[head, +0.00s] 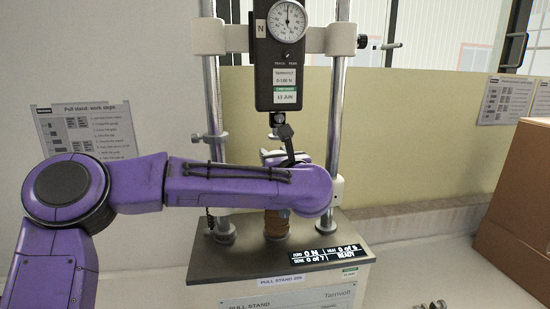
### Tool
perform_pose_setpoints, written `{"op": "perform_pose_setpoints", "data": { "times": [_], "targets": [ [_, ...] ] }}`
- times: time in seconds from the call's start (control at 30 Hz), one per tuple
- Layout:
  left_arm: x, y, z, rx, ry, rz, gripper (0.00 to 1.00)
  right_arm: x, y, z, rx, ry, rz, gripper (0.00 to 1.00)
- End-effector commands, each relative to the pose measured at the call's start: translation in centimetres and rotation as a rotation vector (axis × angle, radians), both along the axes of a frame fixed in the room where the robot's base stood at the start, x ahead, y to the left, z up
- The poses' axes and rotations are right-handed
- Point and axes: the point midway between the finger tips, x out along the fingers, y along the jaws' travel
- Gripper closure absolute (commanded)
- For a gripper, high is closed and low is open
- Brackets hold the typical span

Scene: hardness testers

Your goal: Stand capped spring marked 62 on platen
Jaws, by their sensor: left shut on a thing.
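A copper-brown spring (277,223) shows below my left wrist, upright over the platen of the pull stand (245,261). Its upper part, cap and any 62 mark are hidden behind my arm. I cannot tell whether its foot touches the platen. My left arm reaches in from the left across the stand. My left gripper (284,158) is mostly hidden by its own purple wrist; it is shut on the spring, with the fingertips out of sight. My right gripper is not in view.
A force gauge (281,85) with a round dial hangs between two steel columns (338,110) above my wrist. A small display (329,253) reads 0 N and READY. A cardboard box (520,215) stands at the right. Small metal pieces (432,305) lie at the bottom right.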

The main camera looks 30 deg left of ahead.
Motion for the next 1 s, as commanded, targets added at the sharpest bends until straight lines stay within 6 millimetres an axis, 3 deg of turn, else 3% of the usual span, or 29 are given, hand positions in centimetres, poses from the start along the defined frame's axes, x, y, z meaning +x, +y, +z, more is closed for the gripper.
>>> {"op": "perform_pose_setpoints", "data": {
  "times": [0.37, 0.4, 0.47, 0.67, 0.73, 1.0],
  "targets": [
    [0.0, 0.0, 0.05, 0.0, 0.0, 0.0, 0.92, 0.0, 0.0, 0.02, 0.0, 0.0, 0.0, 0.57],
    [0.0, 0.0, 0.04, 0.0, 0.0, 0.0, 0.43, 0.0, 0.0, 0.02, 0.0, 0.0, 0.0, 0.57],
    [0.0, 0.0, 0.04, 0.0, 0.0, 0.0, 0.26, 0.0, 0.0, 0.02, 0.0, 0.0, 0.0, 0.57],
    [0.01, 0.01, 0.02, 0.0, 0.0, 0.0, 0.26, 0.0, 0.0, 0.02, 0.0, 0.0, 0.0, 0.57],
    [0.01, 0.01, -0.02, -0.001, 0.001, 0.0, 0.09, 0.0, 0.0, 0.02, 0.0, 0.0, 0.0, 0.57],
    [-0.01, -0.01, -0.03, -0.001, 0.001, 0.0, 0.09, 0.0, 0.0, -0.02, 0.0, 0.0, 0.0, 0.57]
  ]
}}
